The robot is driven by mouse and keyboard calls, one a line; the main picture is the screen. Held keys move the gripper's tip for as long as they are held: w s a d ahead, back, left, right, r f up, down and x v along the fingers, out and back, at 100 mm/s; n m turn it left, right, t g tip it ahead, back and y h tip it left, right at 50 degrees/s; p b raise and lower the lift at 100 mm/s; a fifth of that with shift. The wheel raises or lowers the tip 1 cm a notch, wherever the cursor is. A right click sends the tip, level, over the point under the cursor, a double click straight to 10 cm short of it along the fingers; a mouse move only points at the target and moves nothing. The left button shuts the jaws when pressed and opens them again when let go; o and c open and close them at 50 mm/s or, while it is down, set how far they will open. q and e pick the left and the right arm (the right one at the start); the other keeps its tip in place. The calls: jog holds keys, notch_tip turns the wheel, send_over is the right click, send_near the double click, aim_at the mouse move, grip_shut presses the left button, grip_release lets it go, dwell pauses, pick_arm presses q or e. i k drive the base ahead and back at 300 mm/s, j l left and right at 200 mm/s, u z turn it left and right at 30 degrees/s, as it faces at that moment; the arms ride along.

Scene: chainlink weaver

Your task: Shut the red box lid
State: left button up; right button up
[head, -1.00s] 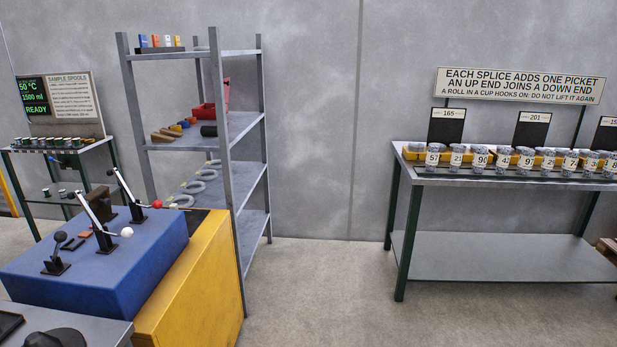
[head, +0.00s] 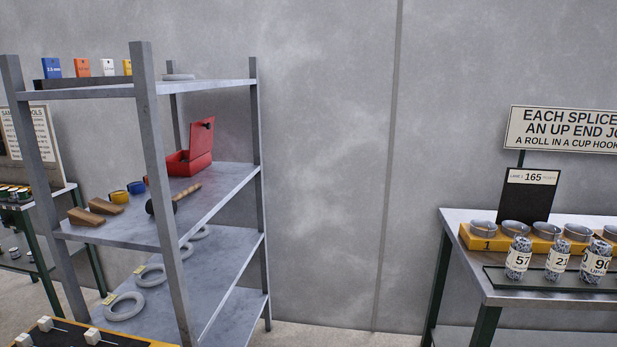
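The red box (head: 187,163) stands at the back of the middle shelf of the grey metal rack, left of centre in the head view. Its lid (head: 201,138) is open and stands up, with a small dark knob near its top. The inside of the box is mostly hidden. Neither of my grippers is in view.
The rack (head: 215,183) also holds a wooden-handled tool (head: 174,199), brown wedges (head: 95,211), tape rolls and, lower, grey rings (head: 125,306). A table (head: 460,219) with numbered cups stands at the right. Floor (head: 305,334) shows between rack and table.

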aim_at(202, 138)
jog(key=i+u, duration=0.4)
jog(key=i+l+u, duration=0.15)
jog(key=i+u, duration=0.3)
jog(key=i+l+u, duration=0.1)
jog(key=u, duration=0.25)
jog(key=i+l+u, duration=0.1)
jog(key=u, duration=0.25)
jog(key=l+u, duration=0.2)
jog(key=u, duration=0.15)
